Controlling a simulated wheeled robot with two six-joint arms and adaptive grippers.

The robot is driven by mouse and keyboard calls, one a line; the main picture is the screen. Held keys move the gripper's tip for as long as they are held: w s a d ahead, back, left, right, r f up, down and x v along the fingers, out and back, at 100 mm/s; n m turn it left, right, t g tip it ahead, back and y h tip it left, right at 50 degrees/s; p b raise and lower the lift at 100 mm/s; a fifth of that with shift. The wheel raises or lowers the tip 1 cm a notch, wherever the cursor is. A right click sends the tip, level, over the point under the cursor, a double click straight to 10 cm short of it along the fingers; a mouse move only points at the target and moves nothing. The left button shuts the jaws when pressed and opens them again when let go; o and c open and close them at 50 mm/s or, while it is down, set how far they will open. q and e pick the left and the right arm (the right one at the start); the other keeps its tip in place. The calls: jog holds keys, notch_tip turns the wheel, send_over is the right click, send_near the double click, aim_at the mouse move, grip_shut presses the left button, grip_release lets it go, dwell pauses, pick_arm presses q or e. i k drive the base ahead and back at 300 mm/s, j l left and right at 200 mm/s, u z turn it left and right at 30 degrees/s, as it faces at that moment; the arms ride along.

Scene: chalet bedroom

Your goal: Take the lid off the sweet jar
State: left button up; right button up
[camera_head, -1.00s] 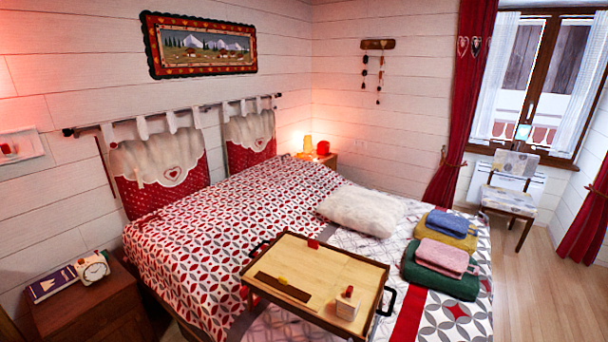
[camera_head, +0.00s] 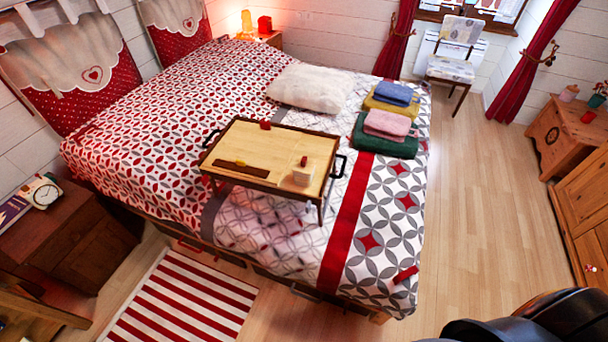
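I cannot pick out the sweet jar for certain. A small pinkish, jar-like thing (camera_head: 569,93) stands on the wooden chest (camera_head: 553,118) at the right edge of the head view. It is too small to tell whether it is the sweet jar or has a lid on. Black parts at the bottom right look like part of my own arm. Neither gripper shows in this view.
A red thing (camera_head: 588,117) and a potted plant (camera_head: 598,97) are also on the chest. The bed (camera_head: 390,225) carries a bed tray (camera_head: 255,130), folded towels (camera_head: 387,123) and a white cushion (camera_head: 311,88). Wooden floor (camera_head: 480,210) is clear between bed and chest.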

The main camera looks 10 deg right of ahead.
aim_at(304, 162)
jog(key=i+j, duration=0.2)
jog(key=i+j+z, duration=0.1)
jog(key=j, duration=0.35)
jog(key=i+j, duration=0.3)
jog(key=i+j+z, duration=0.1)
jog(key=j, duration=0.25)
jog(key=i+j, duration=0.25)
jog(key=j, duration=0.1)
